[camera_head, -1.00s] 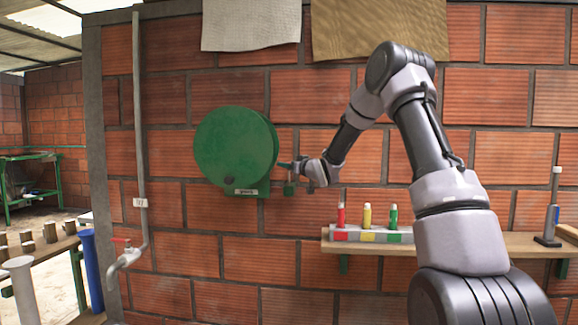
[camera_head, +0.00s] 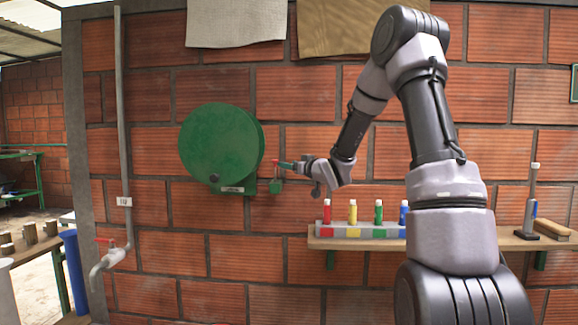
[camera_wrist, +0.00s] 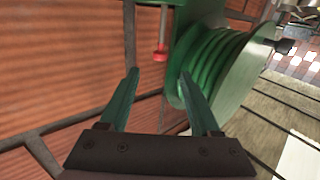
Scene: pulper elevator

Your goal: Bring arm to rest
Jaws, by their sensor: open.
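My arm reaches up and over from the lower right in the head view, bent at the elbow. My gripper (camera_head: 284,165) points left beside the green hose reel (camera_head: 222,146) on the brick wall. In the wrist view, the two green fingers of my gripper (camera_wrist: 158,77) stand apart with nothing between them. I see no contact between the fingers and the rod or reel.
A wall shelf (camera_head: 450,240) below my arm holds a rack (camera_head: 345,231) of several coloured bottles, a stand (camera_head: 530,205) and a brush (camera_head: 552,228). A grey pipe (camera_head: 123,130) with a red-handled tap (camera_head: 112,255) runs down the wall at left.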

